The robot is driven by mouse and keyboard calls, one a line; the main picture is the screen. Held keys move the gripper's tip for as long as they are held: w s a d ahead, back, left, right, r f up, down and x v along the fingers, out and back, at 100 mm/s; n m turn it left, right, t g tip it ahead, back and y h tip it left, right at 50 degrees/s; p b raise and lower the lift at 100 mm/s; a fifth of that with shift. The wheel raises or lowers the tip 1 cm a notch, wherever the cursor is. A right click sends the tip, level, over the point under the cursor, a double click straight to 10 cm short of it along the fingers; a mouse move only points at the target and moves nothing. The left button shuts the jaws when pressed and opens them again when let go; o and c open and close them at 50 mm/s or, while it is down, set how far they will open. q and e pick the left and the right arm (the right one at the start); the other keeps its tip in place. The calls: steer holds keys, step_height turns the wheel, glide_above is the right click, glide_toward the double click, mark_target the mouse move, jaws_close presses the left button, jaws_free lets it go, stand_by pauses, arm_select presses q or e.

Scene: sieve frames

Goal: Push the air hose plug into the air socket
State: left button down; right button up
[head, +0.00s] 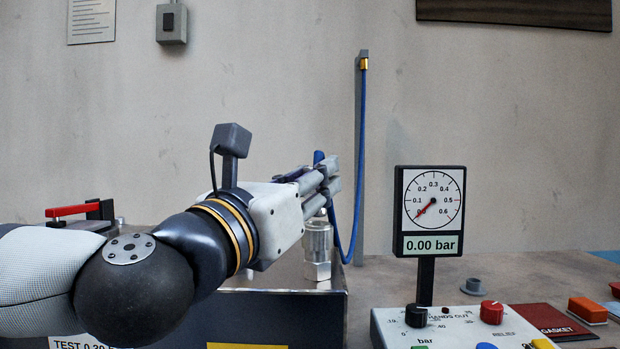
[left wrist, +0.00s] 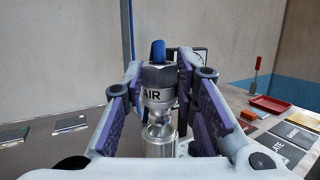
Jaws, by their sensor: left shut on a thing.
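The air hose plug, a metal fitting marked AIR, shows in the left wrist view (left wrist: 157,84) with the blue hose (left wrist: 158,52) rising from its top. My left gripper (left wrist: 160,80) is shut on it, a finger on each side. In the head view the gripper (head: 326,180) hides most of the plug. The air socket (head: 317,245), an upright silver cylinder on a hex base, stands directly below the gripper; it also shows under the plug in the left wrist view (left wrist: 158,141). The plug's lower end is at the socket's mouth; I cannot tell how deep it sits. My right gripper is out of view.
The blue hose loops up to a grey post (head: 361,150) behind the socket. A gauge (head: 431,210) reading 0.00 bar stands to the right, by a control panel (head: 468,325) with knobs. A red-handled clamp (head: 80,211) is at the left.

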arm_select(q)
steer(key=shift+f+b, duration=0.8)
steer(key=shift+f, duration=0.75)
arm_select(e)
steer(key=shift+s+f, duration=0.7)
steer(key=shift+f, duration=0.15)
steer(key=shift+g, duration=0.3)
arm_select(q)
steer(key=c, duration=1.2)
jaws_free()
steer(key=v, duration=0.7)
steer(key=shift+s+a, duration=0.15)
steer(key=shift+s, duration=0.05)
steer(key=shift+f, duration=0.1)
